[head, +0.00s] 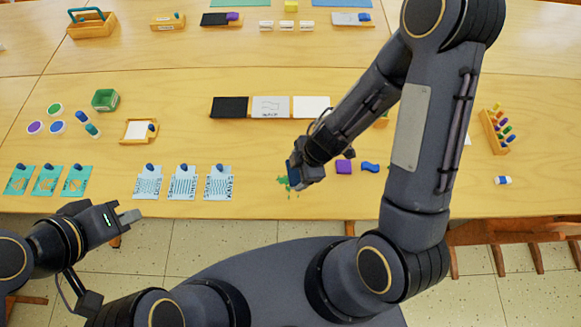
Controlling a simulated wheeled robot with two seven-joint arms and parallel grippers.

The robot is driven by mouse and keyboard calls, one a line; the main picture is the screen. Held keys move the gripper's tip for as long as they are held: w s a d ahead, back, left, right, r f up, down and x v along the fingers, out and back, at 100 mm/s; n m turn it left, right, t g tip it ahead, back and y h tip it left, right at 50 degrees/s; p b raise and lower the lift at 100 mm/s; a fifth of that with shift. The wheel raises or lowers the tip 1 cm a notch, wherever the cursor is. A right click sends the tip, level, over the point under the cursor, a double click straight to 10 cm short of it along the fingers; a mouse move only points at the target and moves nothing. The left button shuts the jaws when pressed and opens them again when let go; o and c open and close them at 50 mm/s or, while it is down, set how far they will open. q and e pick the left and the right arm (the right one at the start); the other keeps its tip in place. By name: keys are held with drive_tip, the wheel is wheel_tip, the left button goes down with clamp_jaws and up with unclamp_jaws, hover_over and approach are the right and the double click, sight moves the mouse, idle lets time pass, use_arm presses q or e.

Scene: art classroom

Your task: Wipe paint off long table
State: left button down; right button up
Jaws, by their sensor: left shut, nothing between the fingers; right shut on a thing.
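The long table (240,75) is light wood. A splash of green paint (283,181) lies on it near the front edge, partly hidden by my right gripper. My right gripper (294,177) is low over the paint, shut on a small dark blue thing (291,171) that is mostly hidden. I cannot tell whether this thing touches the table. My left gripper (130,217) is shut and empty, just off the table's front edge at the left.
A wooden rack (494,131) of colored pieces stands at the right. A green box (105,100) stands at the left.

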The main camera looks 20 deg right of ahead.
sight(291, 183)
drive_tip(key=shift+g+y, duration=0.5)
drive_tip(key=shift+g, duration=0.3)
drive_tip(key=s+a+r, duration=0.1)
drive_tip(key=s+a+r+p, duration=0.1)
drive_tip(key=shift+s+a+r, duration=0.15)
drive_tip(key=shift+a+r, duration=0.2)
drive_tip(key=shift+a, duration=0.05)
drive_tip(key=shift+s+a+f, duration=0.1)
drive_tip(key=shift+s+f, duration=0.05)
use_arm(q)
wheel_tip(291, 183, down, 4)
drive_tip(key=b, duration=0.5)
drive_tip(key=shift+r+b, duration=0.1)
drive_tip(key=shift+b, duration=0.2)
use_arm(e)
drive_tip(key=shift+m, duration=0.3)
wheel_tip(291, 183, down, 5)
drive_tip(key=shift+r, duration=0.15)
use_arm(q)
drive_tip(key=shift+r, duration=0.1)
use_arm(e)
drive_tip(key=shift+a+r, duration=0.1)
